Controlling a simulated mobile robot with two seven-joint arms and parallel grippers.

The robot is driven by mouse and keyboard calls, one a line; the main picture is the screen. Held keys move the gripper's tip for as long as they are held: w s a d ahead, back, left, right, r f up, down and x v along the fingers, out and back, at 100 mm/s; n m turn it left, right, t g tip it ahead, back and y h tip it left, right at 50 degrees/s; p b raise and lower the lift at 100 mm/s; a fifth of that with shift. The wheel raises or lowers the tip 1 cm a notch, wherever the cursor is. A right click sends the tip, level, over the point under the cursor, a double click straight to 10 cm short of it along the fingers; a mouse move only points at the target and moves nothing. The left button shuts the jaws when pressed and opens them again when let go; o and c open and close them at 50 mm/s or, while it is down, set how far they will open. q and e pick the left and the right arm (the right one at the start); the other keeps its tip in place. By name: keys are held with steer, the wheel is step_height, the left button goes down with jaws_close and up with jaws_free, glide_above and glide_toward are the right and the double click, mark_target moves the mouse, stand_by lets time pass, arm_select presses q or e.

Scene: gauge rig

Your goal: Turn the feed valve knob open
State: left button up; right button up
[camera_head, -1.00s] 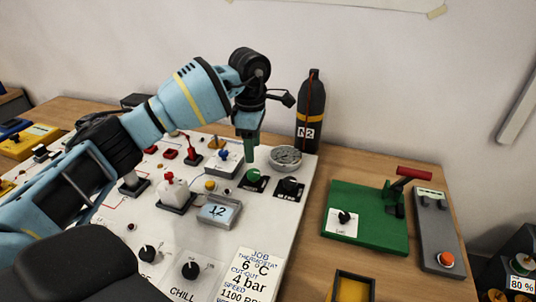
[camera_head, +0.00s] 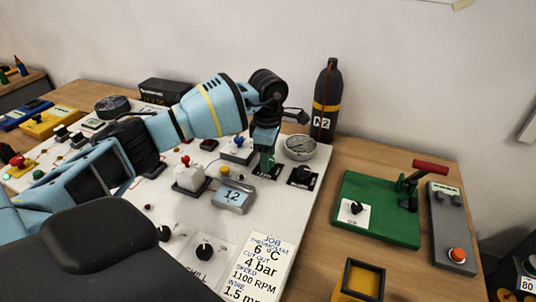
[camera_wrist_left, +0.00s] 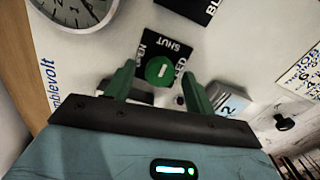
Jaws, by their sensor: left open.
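The feed valve knob (camera_wrist_left: 160,70) is a round green knob with a pale bar across it, on a black plate (camera_wrist_left: 178,48) marked SHUT. It shows in the left wrist view between the fingers of my left gripper (camera_wrist_left: 158,74). The fingers are open, one on each side of the knob; I cannot tell whether they touch it. In the head view my left gripper (camera_head: 266,158) is over the knob's black plate (camera_head: 272,172) and mostly hides the knob. My right gripper is in neither view.
A round gauge (camera_head: 300,147) and a black knob (camera_head: 304,173) are close beside the gripper. A dark N2 bottle (camera_head: 326,105) stands behind. A tilted display (camera_head: 233,196) is in front. A green board with a red-handled lever (camera_head: 382,210) lies to the right.

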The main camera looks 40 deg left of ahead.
arm_select(q)
steer(key=shift+c, duration=0.2)
steer(key=c, duration=0.7)
steer(key=shift+c, duration=1.2)
